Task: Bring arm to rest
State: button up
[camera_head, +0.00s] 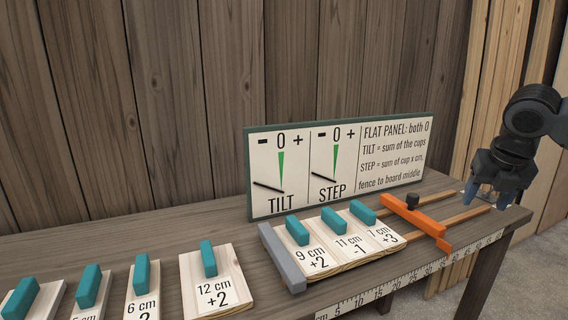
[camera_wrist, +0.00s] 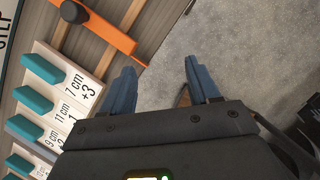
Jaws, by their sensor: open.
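My gripper (camera_head: 488,197) hangs at the right end of the wooden bench in the head view, past the orange clamp. It is open and empty, and its two blue fingers stand apart in the wrist view (camera_wrist: 160,88). In the wrist view, grey floor shows between and beyond the fingers. My arm reaches in from the right edge of the head view. Nothing is held, and the fingers appear close to the bench's right end; I cannot tell whether they touch it.
The orange fence (camera_head: 415,218) with a black knob crosses the wooden rails. Left of it, boards with teal handles, such as the 7 cm board (camera_head: 386,238), sit together against a grey bar (camera_head: 281,258). More boards (camera_head: 215,292) lie front left. A sign panel (camera_head: 340,165) stands behind. Floor right is free.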

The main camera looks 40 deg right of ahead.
jog(key=w+a+r+m+t+y, duration=0.25)
jog(key=w+a+t+y, duration=0.4)
jog(key=w+a, duration=1.4)
jog(key=w+a+r+m+t+y, duration=0.15)
jog(key=a+m+t, duration=0.25)
jog(key=a, duration=0.5)
jog(key=w+a+r+m+t, duration=0.1)
jog(key=w+a+m+t, duration=0.2)
jog(key=a+m+t, duration=0.35)
jog(key=s+a+f+m+g+h, duration=0.1)
jog(key=s+a+f+m+h, duration=0.2)
jog(key=s+a+f+m, duration=0.5)
jog(key=s+a+f+m+g+h, duration=0.15)
jog(key=s+a+f+m, duration=0.25)
jog(key=s+f, duration=0.65)
jog(key=s+d+g, duration=0.2)
jog(key=s+d, duration=0.1)
jog(key=s, duration=2.1)
jog(key=shift+s+f+n, duration=0.3)
jog(key=shift+s+n, duration=0.1)
